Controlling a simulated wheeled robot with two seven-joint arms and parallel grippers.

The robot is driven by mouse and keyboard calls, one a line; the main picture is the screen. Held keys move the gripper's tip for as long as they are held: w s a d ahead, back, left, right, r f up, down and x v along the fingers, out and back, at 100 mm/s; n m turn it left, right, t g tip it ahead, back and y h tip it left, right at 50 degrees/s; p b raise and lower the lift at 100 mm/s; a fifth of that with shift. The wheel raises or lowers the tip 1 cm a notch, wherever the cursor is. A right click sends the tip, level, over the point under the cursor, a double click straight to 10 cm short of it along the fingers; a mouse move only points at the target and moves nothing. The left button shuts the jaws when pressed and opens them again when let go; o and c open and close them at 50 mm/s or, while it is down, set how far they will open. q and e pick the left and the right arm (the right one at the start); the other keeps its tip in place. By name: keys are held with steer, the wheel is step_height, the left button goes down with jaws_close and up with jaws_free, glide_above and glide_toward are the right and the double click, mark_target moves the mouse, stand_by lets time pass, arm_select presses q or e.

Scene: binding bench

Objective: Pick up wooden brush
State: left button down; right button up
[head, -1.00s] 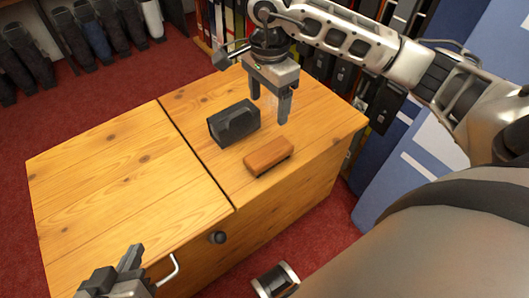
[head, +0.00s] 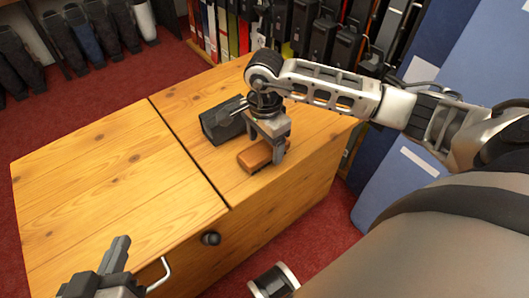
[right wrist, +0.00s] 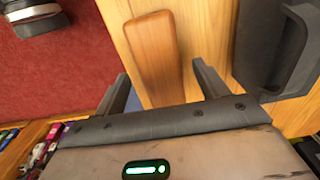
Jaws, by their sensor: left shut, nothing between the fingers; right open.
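The wooden brush (head: 256,157) is a small brown block lying on the right part of the wooden bench top. My right gripper (head: 279,156) is down over its right end, partly hiding it in the head view. In the right wrist view the brush (right wrist: 155,58) lies lengthwise between the two open fingers of my right gripper (right wrist: 160,88), with a gap on each side. The fingers are not closed on it. My left gripper (head: 112,262) is shut and empty at the lower left, in front of the bench.
A dark grey block-like object (head: 222,121) sits just behind the brush; it also shows close to the right finger in the right wrist view (right wrist: 283,45). The left bench top (head: 115,185) is clear. A black knob (head: 210,239) and a metal handle (head: 160,276) stick out at the bench front.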

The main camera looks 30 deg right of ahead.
steer(key=shift+f, duration=0.75)
steer(key=c, duration=1.1)
arm_select(q)
steer(key=shift+s+r, duration=0.15)
steer(key=shift+s, duration=0.05)
arm_select(e)
steer(key=shift+r, duration=0.1)
steer(key=shift+r, duration=0.1)
